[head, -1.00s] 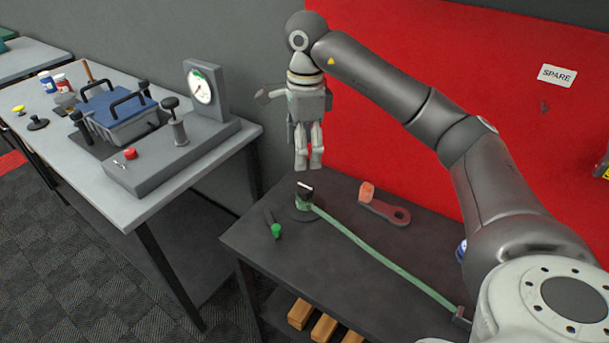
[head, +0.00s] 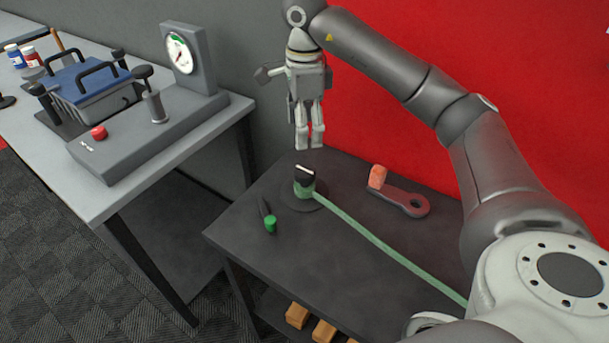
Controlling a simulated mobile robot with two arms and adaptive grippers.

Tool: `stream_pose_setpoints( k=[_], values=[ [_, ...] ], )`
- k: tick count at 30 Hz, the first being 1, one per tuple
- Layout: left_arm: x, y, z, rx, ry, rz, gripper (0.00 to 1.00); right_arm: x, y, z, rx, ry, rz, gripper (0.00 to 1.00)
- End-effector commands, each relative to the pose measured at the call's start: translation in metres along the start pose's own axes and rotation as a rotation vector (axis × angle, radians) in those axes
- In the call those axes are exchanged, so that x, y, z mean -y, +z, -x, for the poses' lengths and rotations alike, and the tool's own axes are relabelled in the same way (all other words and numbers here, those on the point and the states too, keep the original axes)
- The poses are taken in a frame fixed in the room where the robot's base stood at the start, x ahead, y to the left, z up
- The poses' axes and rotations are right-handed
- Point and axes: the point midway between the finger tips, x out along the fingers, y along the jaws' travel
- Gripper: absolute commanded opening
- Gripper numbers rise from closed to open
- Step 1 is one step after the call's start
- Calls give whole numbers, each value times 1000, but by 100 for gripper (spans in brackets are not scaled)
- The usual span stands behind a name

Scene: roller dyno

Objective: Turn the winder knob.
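The winder knob (head: 304,174) is dark with a white line on top. It sits above a small green reel on a round dark base, near the back left of the dark table. A green strap (head: 375,240) runs from the reel toward the lower right, where my arm hides its end. My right gripper (head: 309,139) hangs above and behind the knob in the picture, pointing down, apart from it and holding nothing visible. Its two fingers show side by side with a narrow gap; how far they are apart is unclear. My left gripper is out of view.
A green-tipped tool (head: 269,220) lies left of the reel. A reddish lever with a ring end (head: 408,202) lies to its right. Wooden blocks (head: 298,315) are on a lower shelf. A grey bench with a gauge (head: 180,54) stands left; a red panel rises behind.

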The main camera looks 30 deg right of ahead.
Motion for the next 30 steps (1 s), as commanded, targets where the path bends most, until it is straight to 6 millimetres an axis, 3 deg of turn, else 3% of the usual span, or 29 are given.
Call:
stream_pose_setpoints(
  k=[1, 8, 13, 21, 30],
  values=[
    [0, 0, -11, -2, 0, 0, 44, 0, 0, -11, 0, 0, 0, 69],
    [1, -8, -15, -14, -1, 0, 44, 0, 0, -22, -1, 2, 1, 69],
    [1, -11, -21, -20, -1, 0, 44, -1, 0, -46, 0, 5, 0, 69],
    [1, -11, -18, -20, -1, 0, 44, -1, 0, -95, -1, 4, 0, 69],
    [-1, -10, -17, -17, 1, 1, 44, 0, 0, -120, 0, 1, -1, 69]
  ],
)
